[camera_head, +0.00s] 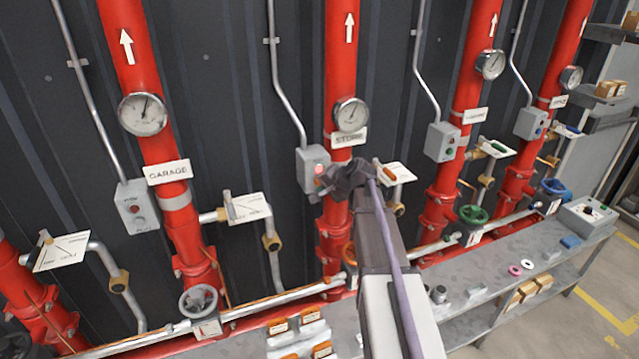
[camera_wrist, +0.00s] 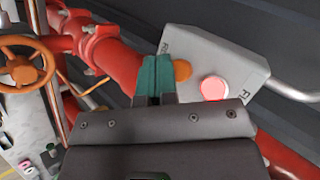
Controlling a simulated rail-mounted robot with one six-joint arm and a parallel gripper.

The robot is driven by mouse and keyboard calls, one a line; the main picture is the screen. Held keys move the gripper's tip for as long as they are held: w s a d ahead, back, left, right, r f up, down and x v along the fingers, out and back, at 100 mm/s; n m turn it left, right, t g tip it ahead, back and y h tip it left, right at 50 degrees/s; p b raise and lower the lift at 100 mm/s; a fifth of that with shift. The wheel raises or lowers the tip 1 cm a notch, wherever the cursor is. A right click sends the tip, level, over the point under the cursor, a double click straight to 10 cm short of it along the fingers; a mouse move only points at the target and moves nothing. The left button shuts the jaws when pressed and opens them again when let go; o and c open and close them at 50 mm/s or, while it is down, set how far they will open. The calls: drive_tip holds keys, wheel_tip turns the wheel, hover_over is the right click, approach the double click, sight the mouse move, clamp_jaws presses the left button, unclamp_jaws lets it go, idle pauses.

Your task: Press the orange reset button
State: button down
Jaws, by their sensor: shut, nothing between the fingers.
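The grey control box (camera_head: 313,158) hangs beside the STORE pipe, and my gripper (camera_head: 324,187) is right in front of its lower part. In the wrist view the box (camera_wrist: 222,58) carries an orange button (camera_wrist: 183,70) and a lit pinkish-red button or lamp (camera_wrist: 213,88). My teal fingertips (camera_wrist: 155,76) are shut and empty, just left of the orange button in the picture, and slightly overlap its edge. I cannot tell whether they touch it. In the head view my gripper hides the orange button.
The red STORE pipe (camera_head: 340,95) with its gauge (camera_head: 351,114) runs close beside the box. A valve lever with a white plate (camera_head: 398,173) stands to the right. An orange handwheel (camera_wrist: 28,63) is at left in the wrist view. A grey bench (camera_head: 480,293) runs below.

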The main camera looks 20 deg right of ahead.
drive_tip(key=shift+w, duration=0.1)
drive_tip(key=shift+w, duration=0.35)
drive_tip(key=shift+w, duration=0.5)
idle(0.6)
drive_tip(key=shift+s, duration=0.95)
drive_tip(key=s, duration=0.5)
drive_tip(key=shift+a, duration=0.1)
idle(0.7)
